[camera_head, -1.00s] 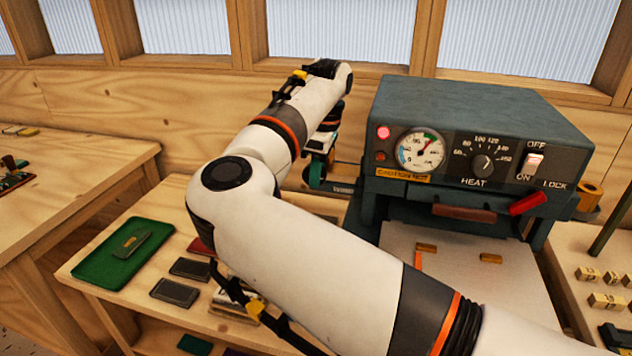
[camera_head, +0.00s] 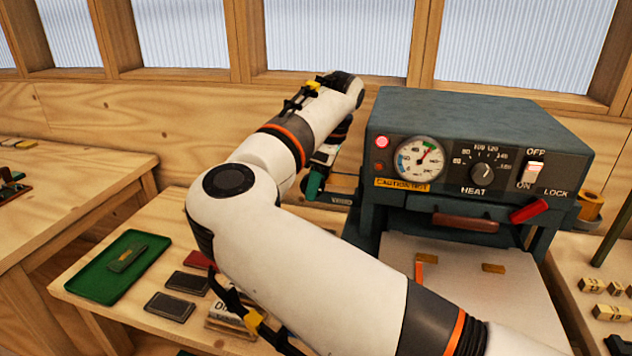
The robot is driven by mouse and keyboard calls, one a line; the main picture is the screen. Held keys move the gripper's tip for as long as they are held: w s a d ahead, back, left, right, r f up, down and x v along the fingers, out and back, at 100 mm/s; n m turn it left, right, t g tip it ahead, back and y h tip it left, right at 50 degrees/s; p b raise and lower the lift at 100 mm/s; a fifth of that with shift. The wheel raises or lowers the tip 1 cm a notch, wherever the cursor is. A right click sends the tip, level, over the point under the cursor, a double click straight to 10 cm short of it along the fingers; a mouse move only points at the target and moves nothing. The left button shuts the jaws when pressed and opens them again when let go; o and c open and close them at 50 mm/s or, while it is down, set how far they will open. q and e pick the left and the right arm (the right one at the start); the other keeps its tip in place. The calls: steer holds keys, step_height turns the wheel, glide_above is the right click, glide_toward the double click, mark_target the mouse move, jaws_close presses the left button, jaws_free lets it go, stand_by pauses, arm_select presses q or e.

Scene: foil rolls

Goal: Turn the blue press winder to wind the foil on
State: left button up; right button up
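The blue press (camera_head: 480,120) stands on the bench, with a gauge, a heat dial and a red lever on its front. A short rod (camera_head: 341,198) sticks out from its left side, probably part of the winder; the rest of the winder is hidden or unclear. My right gripper (camera_head: 318,176) is at that side, mostly behind my arm. A teal part shows at its tip, close to the rod; I cannot tell whether it is a finger or a winder handle, nor whether the gripper is shut. My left gripper is not in view.
A gold foil roll (camera_head: 590,206) sits at the press's right side. A green tray (camera_head: 85,276) and dark plates (camera_head: 169,307) lie on the bench at left, near my forearm. Small brass blocks (camera_head: 608,312) lie at right. The wooden wall is close behind.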

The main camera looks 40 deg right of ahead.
steer(key=b+v, duration=0.1)
steer(key=v, duration=1.1)
